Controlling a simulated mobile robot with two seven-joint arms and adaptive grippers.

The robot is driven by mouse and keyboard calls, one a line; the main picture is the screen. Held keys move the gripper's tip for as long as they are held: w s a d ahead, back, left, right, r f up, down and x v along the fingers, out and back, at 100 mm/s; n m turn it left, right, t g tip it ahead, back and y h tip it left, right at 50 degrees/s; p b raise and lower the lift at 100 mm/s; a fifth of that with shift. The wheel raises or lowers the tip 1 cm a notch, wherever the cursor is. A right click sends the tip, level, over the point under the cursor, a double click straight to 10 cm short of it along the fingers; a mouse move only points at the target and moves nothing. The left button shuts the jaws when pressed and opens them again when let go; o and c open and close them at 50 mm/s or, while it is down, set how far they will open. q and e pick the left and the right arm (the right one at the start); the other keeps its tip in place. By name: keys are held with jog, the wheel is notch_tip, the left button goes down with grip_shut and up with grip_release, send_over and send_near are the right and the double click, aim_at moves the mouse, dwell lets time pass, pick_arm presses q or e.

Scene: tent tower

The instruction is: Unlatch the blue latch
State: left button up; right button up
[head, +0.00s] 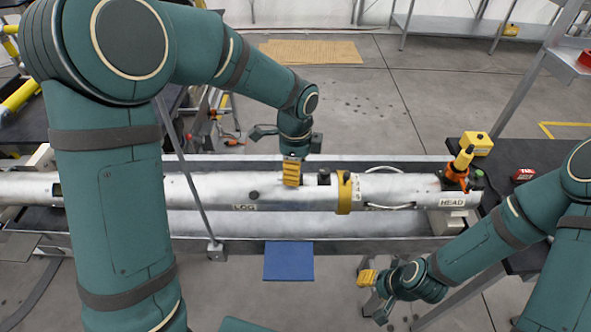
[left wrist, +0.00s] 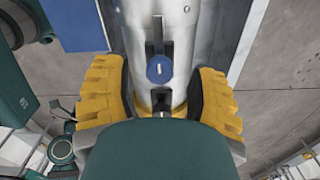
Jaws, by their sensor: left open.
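The blue latch (left wrist: 160,69) is a round blue disc on the silver tube (left wrist: 177,30), with a grey bar extending up from it in the left wrist view. It lies between the yellow pads of my left gripper (left wrist: 162,92), which is open and straddles the view of the tube. In the head view my left gripper (head: 291,173) points down over the tube (head: 215,189), and I cannot make out the latch there. Whether the pads touch the tube is unclear. My right gripper (head: 374,290) is low in front of the tube, away from it; its jaw opening is unclear.
A yellow ring (head: 344,192) surrounds the tube right of my left gripper. An orange clamp (head: 458,173) stands near the end marked HEAD. A blue panel (head: 289,261) sits at the front edge. A thin grey post (head: 187,170) rises left of my gripper.

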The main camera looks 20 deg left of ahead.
pick_arm(q)
jog(key=shift+f, duration=0.4)
grip_shut()
